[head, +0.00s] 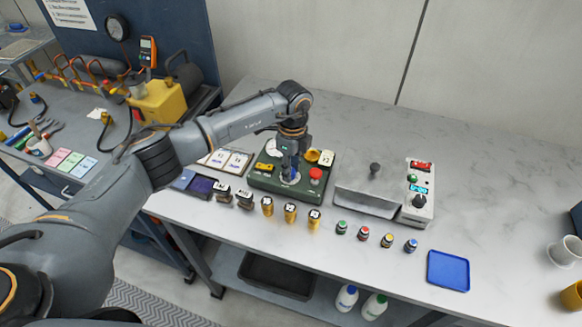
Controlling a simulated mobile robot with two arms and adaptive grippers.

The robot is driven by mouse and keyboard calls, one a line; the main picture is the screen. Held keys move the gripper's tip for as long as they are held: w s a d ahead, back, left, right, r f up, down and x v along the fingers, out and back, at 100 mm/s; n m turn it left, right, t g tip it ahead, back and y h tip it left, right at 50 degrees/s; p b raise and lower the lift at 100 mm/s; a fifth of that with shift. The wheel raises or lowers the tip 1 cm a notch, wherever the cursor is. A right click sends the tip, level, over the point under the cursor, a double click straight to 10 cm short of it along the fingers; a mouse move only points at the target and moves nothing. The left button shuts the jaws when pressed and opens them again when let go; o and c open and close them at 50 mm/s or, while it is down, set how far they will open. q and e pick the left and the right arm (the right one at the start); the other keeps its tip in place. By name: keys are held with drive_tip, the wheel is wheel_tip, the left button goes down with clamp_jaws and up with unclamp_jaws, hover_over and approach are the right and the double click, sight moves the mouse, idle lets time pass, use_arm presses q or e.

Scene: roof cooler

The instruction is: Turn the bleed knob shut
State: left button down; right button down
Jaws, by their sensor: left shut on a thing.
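A dark green box (262,184) stands on the white marbled table, with a red mushroom button (316,174), yellow parts and a white label on its top. My left gripper (289,176) points down onto the top of this box, left of the red button. It is shut on a small part there, which I take to be the bleed knob. The fingers and wrist hide most of that part, so its turn angle cannot be seen. My right gripper is not in view.
Several black, brass and coloured-top pieces line the table in front. A blue tray (448,270) lies front right. The back right of the table is clear.

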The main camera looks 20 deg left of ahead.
use_arm(q)
drive_tip(key=c, duration=1)
unclamp_jaws()
drive_tip(key=r, duration=1.2)
drive_tip(key=shift+w, duration=0.25)
drive_tip(key=shift+d, duration=0.1)
